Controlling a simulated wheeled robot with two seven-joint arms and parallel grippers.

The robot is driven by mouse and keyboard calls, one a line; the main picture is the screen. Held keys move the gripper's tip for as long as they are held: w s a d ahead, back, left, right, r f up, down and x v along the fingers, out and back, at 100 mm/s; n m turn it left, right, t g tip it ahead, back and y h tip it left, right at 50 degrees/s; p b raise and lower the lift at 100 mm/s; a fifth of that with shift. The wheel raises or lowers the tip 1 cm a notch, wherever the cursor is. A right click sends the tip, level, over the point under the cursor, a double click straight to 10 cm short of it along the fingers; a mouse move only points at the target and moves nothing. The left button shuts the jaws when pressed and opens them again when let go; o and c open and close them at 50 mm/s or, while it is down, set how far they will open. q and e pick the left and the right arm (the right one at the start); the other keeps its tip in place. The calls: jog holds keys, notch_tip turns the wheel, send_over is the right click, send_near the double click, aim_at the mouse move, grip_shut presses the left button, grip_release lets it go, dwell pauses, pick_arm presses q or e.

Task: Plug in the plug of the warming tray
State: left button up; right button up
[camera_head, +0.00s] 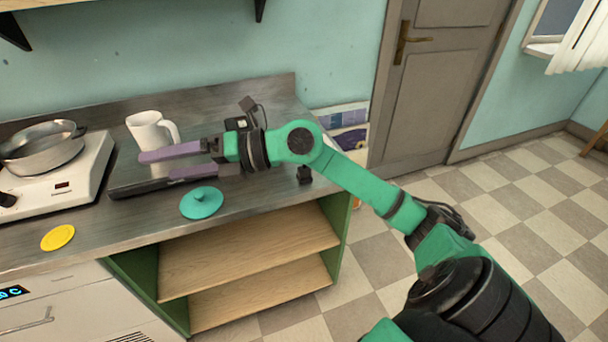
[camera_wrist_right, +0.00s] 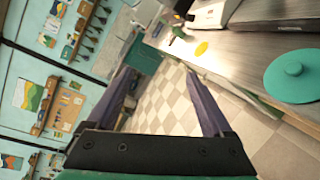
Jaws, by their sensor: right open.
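The warming tray (camera_head: 122,192) is a dark flat slab on the counter, partly hidden by my right gripper. A white mug (camera_head: 150,130) stands at the tray, behind the fingers. My right gripper (camera_head: 158,164) has two purple fingers spread apart, over the tray and in front of the mug, with nothing visibly between them. The fingers also show open in the right wrist view (camera_wrist_right: 158,78). A small black object (camera_head: 304,175) near the counter's right end may be the plug; its shape is too small to tell. No cord or socket is clear. My left gripper is not in view.
A teal lid-like disc (camera_head: 202,203) lies near the counter's front edge. A yellow disc (camera_head: 58,237) lies further left. A white hotplate (camera_head: 75,178) with a metal pan (camera_head: 45,152) stands at left. Open wooden shelves (camera_head: 245,255) are below the counter. The tiled floor at right is clear.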

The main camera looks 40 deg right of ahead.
jog(key=w+d+f+g+h, duration=0.1)
jog(key=d+f+h, duration=0.35)
jog(key=d, duration=0.35)
jog(key=d+f+g+h, duration=0.2)
jog(key=d+f+h, duration=0.1)
jog(key=d+h, duration=0.3)
jog(key=s+d+m+g+h, duration=0.1)
jog(key=s+d+h, duration=0.1)
jog(key=d, duration=0.5)
jog(key=s+d+r+m+g+h, duration=0.1)
jog(key=s+d+m+h, duration=0.1)
jog(key=d, duration=0.5)
jog(key=shift+r, duration=0.3)
jog(key=shift+h, duration=0.25)
send_over(304, 174)
jog(key=s, duration=0.2)
jog(key=f, duration=0.8)
jog(key=shift+w+f, duration=0.25)
jog(key=shift+f, duration=0.1)
